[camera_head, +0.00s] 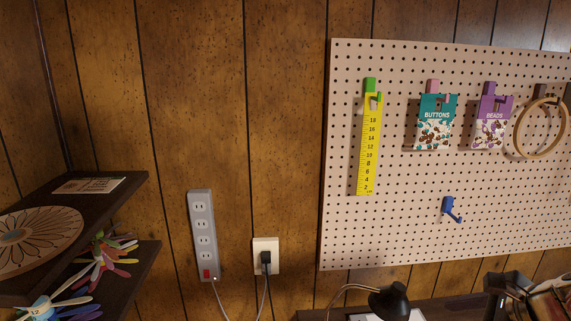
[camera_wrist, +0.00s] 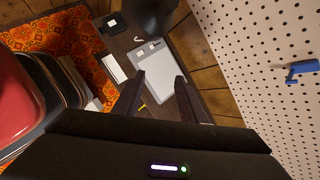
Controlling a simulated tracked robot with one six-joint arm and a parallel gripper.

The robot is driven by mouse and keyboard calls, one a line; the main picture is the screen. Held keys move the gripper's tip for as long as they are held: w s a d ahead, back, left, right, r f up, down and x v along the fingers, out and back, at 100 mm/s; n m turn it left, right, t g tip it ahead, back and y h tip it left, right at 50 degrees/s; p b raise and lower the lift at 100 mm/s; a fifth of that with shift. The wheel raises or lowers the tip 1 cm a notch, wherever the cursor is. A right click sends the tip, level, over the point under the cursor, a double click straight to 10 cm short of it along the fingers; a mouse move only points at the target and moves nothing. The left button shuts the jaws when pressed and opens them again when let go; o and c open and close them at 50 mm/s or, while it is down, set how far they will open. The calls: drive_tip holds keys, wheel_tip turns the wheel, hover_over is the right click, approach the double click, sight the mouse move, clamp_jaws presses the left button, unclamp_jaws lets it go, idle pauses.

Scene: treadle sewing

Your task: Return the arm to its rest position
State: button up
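My gripper (camera_wrist: 160,80) shows in the wrist view with its two dark fingers spread apart. It is open, and nothing is held between the fingers. Beyond the fingertips, below them, is a dark table with a flat grey panel (camera_wrist: 172,76) on it. The pegboard (camera_wrist: 240,70) stands close along the right of my gripper, apart from the fingers.
The pegboard holds a yellow ruler (camera_head: 368,150), a buttons packet (camera_head: 435,125), a beads packet (camera_head: 490,132), a wooden hoop (camera_head: 519,143) and an empty blue hook (camera_head: 451,208). A black lamp (camera_head: 390,300) stands below. Dark shelves (camera_head: 135,185) are left. A red seat (camera_wrist: 20,105) is nearby.

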drive_tip(key=s+a+f+n+g+h, duration=0.1)
drive_tip(key=s+a+f+n+g, duration=0.2)
drive_tip(key=a+f+n, duration=0.5)
drive_tip(key=s+a+r+n, duration=0.2)
drive_tip(key=a+n, duration=0.3)
drive_tip(key=n, duration=0.3)
drive_tip(key=s+a+r+n+t+h, duration=0.1)
drive_tip(key=s+a+r+n, duration=0.2)
drive_tip(key=n, duration=0.6)
drive_tip(key=shift+a+r+h, duration=0.3)
drive_tip(key=shift+a+r, duration=0.6)
drive_tip(key=shift+a, duration=0.25)
drive_tip(key=shift+s, duration=0.1)
